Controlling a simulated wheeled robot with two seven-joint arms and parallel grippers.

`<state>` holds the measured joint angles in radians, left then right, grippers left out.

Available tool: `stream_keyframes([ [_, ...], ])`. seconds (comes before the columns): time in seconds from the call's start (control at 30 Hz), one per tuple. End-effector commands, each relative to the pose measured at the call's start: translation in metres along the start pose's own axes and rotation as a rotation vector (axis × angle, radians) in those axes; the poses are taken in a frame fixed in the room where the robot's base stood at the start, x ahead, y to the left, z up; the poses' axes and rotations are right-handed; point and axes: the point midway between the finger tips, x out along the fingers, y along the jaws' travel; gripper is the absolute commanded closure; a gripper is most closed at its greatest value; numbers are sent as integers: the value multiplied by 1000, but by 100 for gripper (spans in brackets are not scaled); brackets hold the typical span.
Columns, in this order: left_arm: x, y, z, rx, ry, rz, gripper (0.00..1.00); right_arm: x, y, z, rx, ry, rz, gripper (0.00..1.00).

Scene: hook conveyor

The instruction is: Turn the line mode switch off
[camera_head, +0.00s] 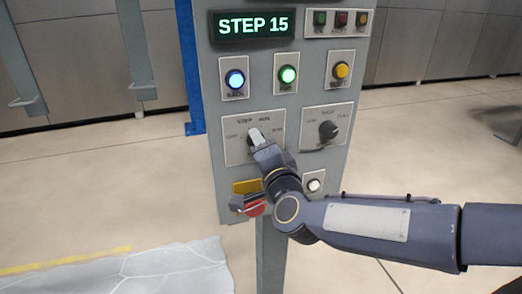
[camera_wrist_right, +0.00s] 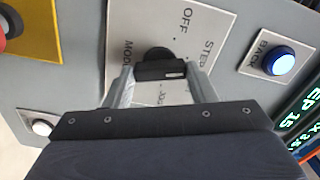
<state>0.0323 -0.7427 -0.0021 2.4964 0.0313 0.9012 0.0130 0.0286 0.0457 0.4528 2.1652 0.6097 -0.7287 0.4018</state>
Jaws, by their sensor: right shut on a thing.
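The line mode switch is a black knob (camera_wrist_right: 160,66) on a pale plate (camera_head: 235,152) with printed positions around it. OFF, STEP and MODE are readable in the right wrist view. My right gripper (camera_head: 257,137) is at this plate in the head view and hides most of the knob. In the right wrist view my right gripper (camera_wrist_right: 162,80) has one finger on each side of the knob and is shut on it. I cannot tell which position the knob points to. The display (camera_head: 252,25) reads STEP 15. My left gripper is not in view.
A second dark knob (camera_head: 328,130) sits right of the switch. Below are a red button (camera_head: 255,208) on yellow and a white button (camera_head: 314,185), close to my arm.

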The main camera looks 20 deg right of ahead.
Motion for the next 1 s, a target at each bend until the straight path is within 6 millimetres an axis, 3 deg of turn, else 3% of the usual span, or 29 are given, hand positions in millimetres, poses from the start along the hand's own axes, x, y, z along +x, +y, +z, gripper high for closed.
stream_keyframes([
  [0.7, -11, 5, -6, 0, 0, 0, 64, 0, 0, 0, -672, -3, 3, 72],
  [1.0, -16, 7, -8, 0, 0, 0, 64, 0, 0, 0, -880, -3, 2, 72],
])
